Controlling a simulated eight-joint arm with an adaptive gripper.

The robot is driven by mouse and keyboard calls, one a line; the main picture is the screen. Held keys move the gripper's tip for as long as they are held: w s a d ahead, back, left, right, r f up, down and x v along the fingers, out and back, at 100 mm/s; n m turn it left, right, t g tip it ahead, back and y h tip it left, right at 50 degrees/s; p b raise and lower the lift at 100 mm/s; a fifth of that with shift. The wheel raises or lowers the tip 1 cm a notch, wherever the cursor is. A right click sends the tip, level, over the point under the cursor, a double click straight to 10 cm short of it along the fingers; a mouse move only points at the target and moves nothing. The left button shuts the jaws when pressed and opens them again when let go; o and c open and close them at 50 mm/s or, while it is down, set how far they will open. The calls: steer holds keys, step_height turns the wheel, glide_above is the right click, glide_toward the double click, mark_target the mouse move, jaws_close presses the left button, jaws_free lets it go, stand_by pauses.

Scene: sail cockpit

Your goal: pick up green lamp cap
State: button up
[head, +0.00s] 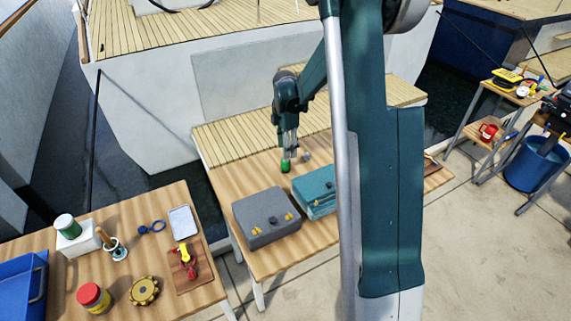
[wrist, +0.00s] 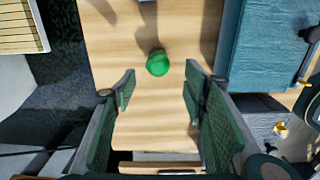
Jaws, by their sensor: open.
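The green lamp cap (head: 285,166) is a small, rounded green piece on the wooden bench top. In the wrist view the lamp cap (wrist: 157,63) lies beyond the fingertips, roughly centred between the two fingers, with clear wood around it. My gripper (head: 289,152) points down just above the cap in the head view. In the wrist view my gripper (wrist: 158,90) is open, with empty space between its green pads. I cannot tell the exact height gap to the cap.
A small grey piece (head: 305,157) sits right of the gripper. A second table (head: 62,284) at the lower left holds several items.

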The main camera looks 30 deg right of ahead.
mark_target(286, 165)
steer(key=shift+w+d+f, duration=0.1)
steer(key=shift+d+f, duration=0.1)
steer(key=shift+f, duration=0.1)
steer(key=shift+f, duration=1.3)
steer(key=shift+w+f+b, duration=0.1)
steer(key=shift+f+b, duration=0.3)
steer(key=shift+f, duration=2.2)
steer(key=c, duration=1)
steer(key=shift+r, duration=0.15)
